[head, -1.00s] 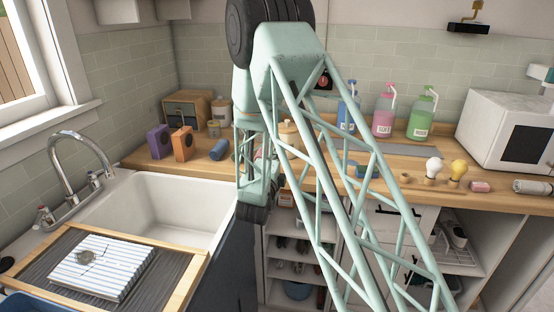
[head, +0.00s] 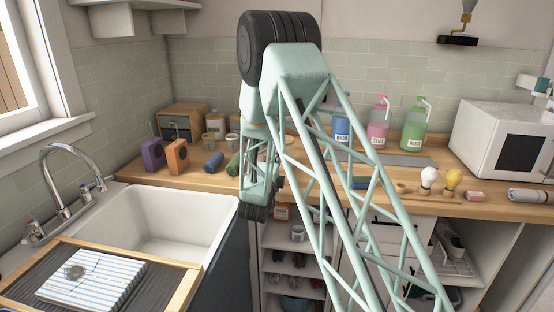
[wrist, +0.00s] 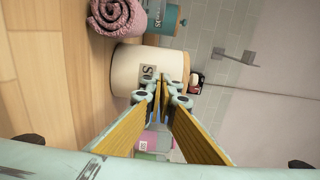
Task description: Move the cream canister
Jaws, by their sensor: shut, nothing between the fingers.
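The cream canister (wrist: 128,72) is large in the wrist view, a smooth pale cylinder with a printed label. It appears on its side there because the wrist picture is turned. My gripper (wrist: 163,84) is shut and empty, its fingertips in front of the label end of the canister. I cannot tell whether the fingertips touch it. In the head view, my arm hides the gripper and most or all of the cream canister.
A rolled pink towel (wrist: 117,15) and a teal canister (wrist: 172,20) sit close to the cream canister. Pump bottles (head: 377,135) line the back of the wooden counter (head: 460,205). Orange (head: 177,156) and purple boxes (head: 153,155) stand left. A sink (head: 175,218) lies front left.

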